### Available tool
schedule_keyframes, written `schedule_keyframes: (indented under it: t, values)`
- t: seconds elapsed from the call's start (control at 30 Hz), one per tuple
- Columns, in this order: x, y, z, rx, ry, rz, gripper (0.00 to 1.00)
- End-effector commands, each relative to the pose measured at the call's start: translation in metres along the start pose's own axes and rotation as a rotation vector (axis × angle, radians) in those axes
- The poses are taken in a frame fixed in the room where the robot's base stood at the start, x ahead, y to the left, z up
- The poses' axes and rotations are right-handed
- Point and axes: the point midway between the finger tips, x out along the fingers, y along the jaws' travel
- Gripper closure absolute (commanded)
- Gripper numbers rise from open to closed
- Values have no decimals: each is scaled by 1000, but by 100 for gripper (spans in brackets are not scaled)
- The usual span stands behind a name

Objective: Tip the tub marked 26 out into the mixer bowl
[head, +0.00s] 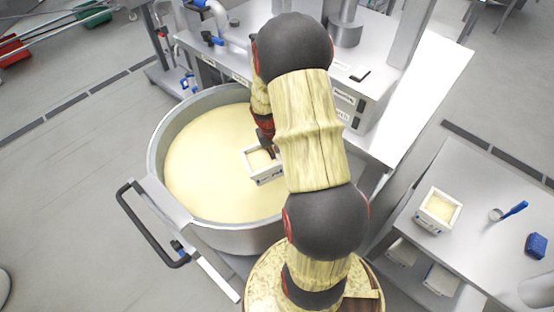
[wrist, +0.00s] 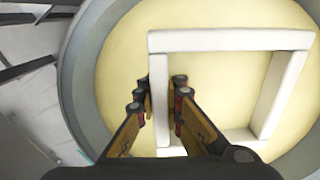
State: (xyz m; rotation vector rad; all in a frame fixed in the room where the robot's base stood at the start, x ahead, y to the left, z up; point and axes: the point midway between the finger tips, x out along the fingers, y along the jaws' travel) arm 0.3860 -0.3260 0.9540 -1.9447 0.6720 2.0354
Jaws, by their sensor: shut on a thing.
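My gripper (wrist: 161,98) is shut on one wall of a white square tub (head: 268,176), with a finger on each side of that wall. The tub (wrist: 230,40) hangs over the mixer bowl (head: 157,150) and looks about upright, its open top facing up. Pale cream stuff shows within its rim. A dark mark on its outer side is too small to read as a number. The bowl is a wide round steel one holding a broad pale yellow mass; its rim (wrist: 72,80) also shows in the wrist view. My arm hides the bowl's right part.
A steel table (head: 470,190) at the right bears another filled white tub (head: 436,221), a blue-handled tool (head: 510,211) and a blue brush (head: 537,245). More tubs (head: 440,279) sit beneath. The mixer body (head: 350,80) stands behind the bowl; a black handle (head: 140,225) juts out left.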

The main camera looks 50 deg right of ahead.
Motion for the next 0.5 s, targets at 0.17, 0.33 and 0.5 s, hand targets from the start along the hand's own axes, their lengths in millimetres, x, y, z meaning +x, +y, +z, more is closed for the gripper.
schedule_keyframes:
  t: [0.17, 0.33, 0.5]
  values:
    - [2, 0, -2, -2, 5, 34, 100]
    - [2, 2, -2, 1, 8, 66, 100]
    - [3, 2, -2, -1, 5, 98, 100]
